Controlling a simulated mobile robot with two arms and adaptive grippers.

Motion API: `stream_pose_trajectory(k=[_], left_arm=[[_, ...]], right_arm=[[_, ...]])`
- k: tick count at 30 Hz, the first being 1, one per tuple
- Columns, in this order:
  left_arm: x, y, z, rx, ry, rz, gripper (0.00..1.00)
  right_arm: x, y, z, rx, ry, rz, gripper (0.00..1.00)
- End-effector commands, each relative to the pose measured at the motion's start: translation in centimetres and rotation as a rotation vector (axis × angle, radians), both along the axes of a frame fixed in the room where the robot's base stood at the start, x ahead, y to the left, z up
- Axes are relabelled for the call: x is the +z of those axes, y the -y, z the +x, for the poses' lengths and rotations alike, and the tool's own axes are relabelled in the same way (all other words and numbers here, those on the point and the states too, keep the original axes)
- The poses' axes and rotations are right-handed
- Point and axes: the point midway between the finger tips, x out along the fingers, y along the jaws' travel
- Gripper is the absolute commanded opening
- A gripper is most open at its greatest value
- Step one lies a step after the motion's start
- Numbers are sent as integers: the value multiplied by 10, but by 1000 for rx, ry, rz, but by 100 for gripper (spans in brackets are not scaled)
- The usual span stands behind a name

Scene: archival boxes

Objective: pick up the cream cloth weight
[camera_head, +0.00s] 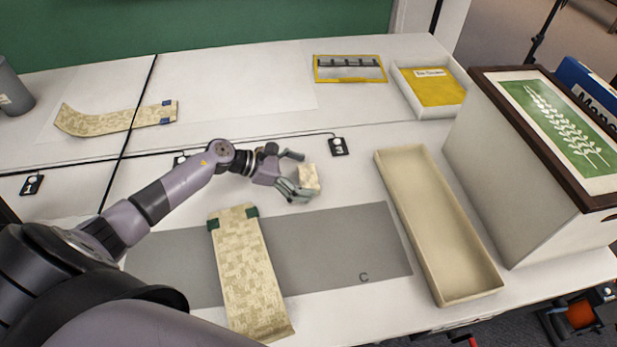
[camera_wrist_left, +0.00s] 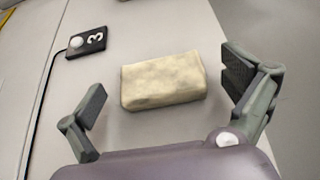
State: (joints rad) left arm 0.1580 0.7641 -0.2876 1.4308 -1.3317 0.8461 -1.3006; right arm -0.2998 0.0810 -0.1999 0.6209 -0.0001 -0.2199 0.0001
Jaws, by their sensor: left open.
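The cream cloth weight (camera_head: 310,176) is a small mottled block on the white table, just right of my left gripper's fingers. In the left wrist view the weight (camera_wrist_left: 162,80) lies ahead of the palm, between the lines of the two spread fingers. My left gripper (camera_head: 299,172) is open and empty, low over the table; its fingers also show in the left wrist view (camera_wrist_left: 165,95). The near finger partly covers the weight in the head view. I cannot tell whether any finger touches it. My right gripper is in neither view.
A black tag marked 3 (camera_head: 338,147) lies behind the weight. A long cream tray (camera_head: 491,284) stands to the right, beside a large box (camera_head: 500,170). A patterned strip (camera_head: 248,275) lies on the grey mat (camera_head: 340,250) in front. White table between weight and tray is clear.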

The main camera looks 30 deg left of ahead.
Motion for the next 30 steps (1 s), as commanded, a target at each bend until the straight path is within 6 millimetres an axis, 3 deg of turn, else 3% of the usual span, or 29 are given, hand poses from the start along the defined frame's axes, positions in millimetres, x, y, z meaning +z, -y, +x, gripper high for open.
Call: stream_pose_trajectory(k=[4,30], left_arm=[[0,0,0,0,-1,1,98],[0,-1,0,0,-1,1,40]], right_arm=[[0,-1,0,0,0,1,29],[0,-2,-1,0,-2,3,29]])
